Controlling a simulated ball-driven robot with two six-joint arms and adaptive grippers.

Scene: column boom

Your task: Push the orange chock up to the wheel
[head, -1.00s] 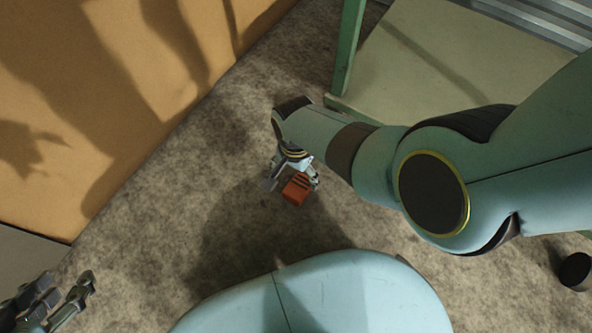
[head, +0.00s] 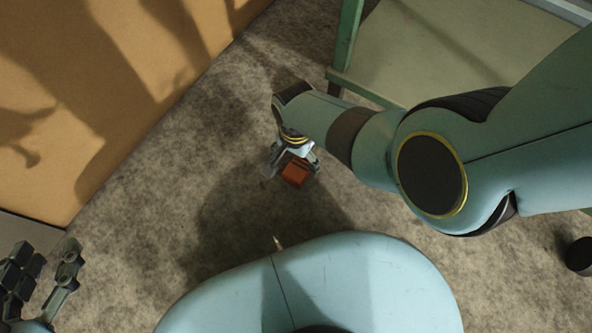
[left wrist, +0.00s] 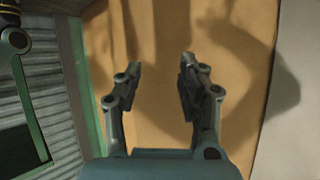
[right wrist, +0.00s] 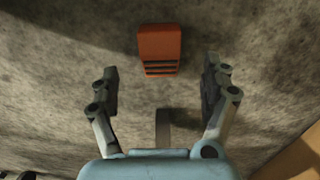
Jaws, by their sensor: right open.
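The orange chock (head: 295,174) is a small block on the mottled grey floor. In the right wrist view the chock (right wrist: 160,50) lies beyond the fingertips, centred between them, with dark slots on its near end. My right gripper (head: 291,168) is open, its fingers apart and not closed on the chock. It also shows in the right wrist view (right wrist: 160,85). My left gripper (head: 42,272) is at the lower left, far from the chock. In the left wrist view it is open and empty (left wrist: 160,80). I cannot make out the wheel for sure.
A tan panel (head: 90,90) stands along the left. A green-framed cart or table (head: 430,60) is at the upper right. A black round part (head: 580,256) is at the right edge. Grey floor (head: 200,180) is clear left of the chock.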

